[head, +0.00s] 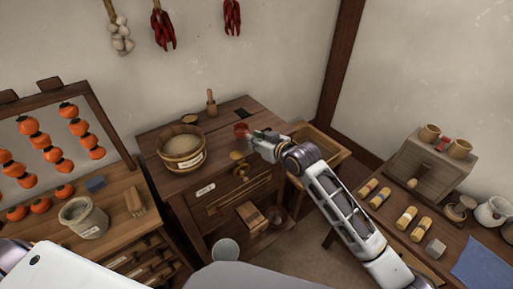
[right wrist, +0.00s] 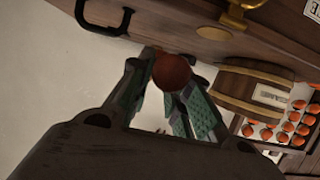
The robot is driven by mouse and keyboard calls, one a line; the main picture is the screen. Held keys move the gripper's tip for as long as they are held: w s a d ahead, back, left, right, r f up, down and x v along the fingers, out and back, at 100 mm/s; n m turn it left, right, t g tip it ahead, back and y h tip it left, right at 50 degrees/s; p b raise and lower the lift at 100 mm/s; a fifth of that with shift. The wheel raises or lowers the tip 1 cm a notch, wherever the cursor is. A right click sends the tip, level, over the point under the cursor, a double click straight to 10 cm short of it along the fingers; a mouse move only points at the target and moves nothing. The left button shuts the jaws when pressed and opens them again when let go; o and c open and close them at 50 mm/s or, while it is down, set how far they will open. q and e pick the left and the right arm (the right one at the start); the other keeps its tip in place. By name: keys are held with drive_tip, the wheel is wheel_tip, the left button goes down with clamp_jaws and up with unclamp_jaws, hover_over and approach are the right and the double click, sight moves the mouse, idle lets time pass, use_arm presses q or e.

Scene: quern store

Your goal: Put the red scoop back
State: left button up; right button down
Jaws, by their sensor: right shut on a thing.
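The red scoop (head: 241,131) is at the right gripper's tips, over the right part of the wooden cabinet top (head: 220,125). My right gripper (head: 250,138) is shut on it. In the right wrist view the scoop shows as a dark red round shape (right wrist: 173,72) between the two green-padded fingers. The fingers hide part of the scoop, and I cannot tell whether it touches the cabinet top. My left gripper is not in view.
A labelled wooden tub (head: 181,160) of pale grain stands left on the cabinet, with a wooden pestle (head: 211,101) behind. A small brass piece (head: 237,155) lies near the front edge. An open wooden bin (head: 330,146) is at the right. Garlic and chillies hang on the wall.

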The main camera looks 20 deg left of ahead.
drive_tip(key=shift+f, duration=1.8)
drive_tip(key=shift+f, duration=0.1)
drive_tip(key=c, duration=1.3)
unclamp_jaws()
drive_tip(key=shift+d, duration=0.1)
drive_tip(key=shift+b+v, duration=0.35)
drive_tip(key=shift+v, duration=5.65)
